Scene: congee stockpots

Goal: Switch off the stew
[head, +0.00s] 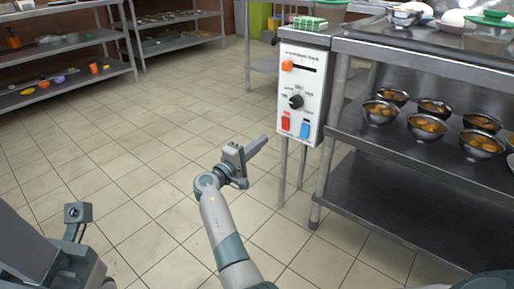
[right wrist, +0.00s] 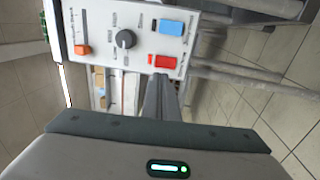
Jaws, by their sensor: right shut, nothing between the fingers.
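A white control box (head: 302,88) on a metal leg stands at the left end of the steel counter. Its front has an orange slider (head: 287,66) in a slot, a black knob (head: 296,101), a red switch (head: 285,121) and a blue switch (head: 304,129). The small labels are too blurred to read fully. My right gripper (head: 258,146) is shut and empty, to the left of and below the box, apart from it. In the right wrist view its fingers (right wrist: 160,92) point toward the red switch (right wrist: 164,61). Part of my left gripper (head: 76,212) shows at lower left; its jaws are unclear.
The steel shelf unit (head: 345,160) to the right holds several bowls of food (head: 381,111) on its middle shelf. Another shelf (head: 100,82) with small colourful items stands at the back left. The tiled floor (head: 130,150) between is clear.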

